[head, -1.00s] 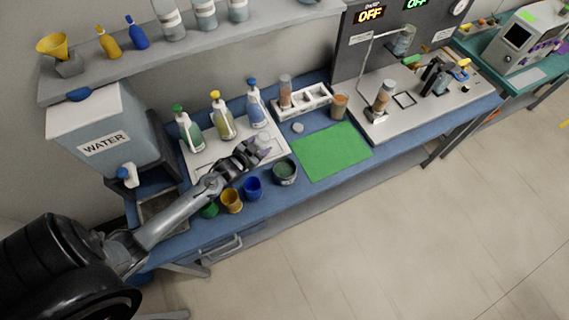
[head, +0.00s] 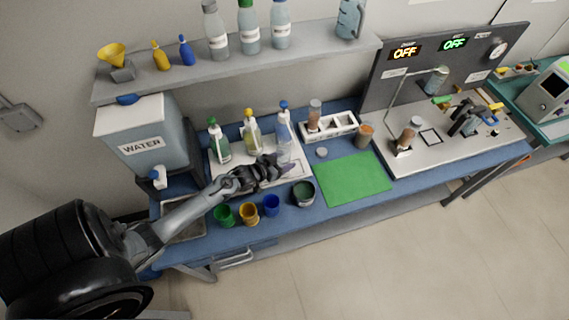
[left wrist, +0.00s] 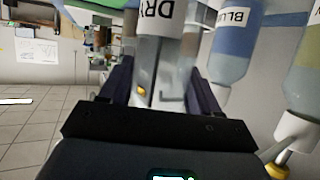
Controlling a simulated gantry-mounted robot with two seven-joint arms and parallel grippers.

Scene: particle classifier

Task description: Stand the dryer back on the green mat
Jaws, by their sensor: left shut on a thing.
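My left gripper (head: 283,170) is shut on the dryer over the white tray, in front of the blue-capped bottle (head: 284,125). In the left wrist view the dryer (left wrist: 160,58) is a clear, greyish cylinder with a white label reading "DRY", upright in the picture between the two dark fingers (left wrist: 160,92). In the head view I cannot clearly separate it from the fingers and the bottle behind. The green mat (head: 352,180) lies flat and bare on the blue bench, right of the gripper. My right gripper is not in view.
Green, yellow and blue cups (head: 248,213) and a dark grey pot (head: 303,193) stand along the front edge, the pot between gripper and mat. A white rack (head: 330,126), a small grey disc (head: 321,152) and a brown jar (head: 365,135) stand behind the mat.

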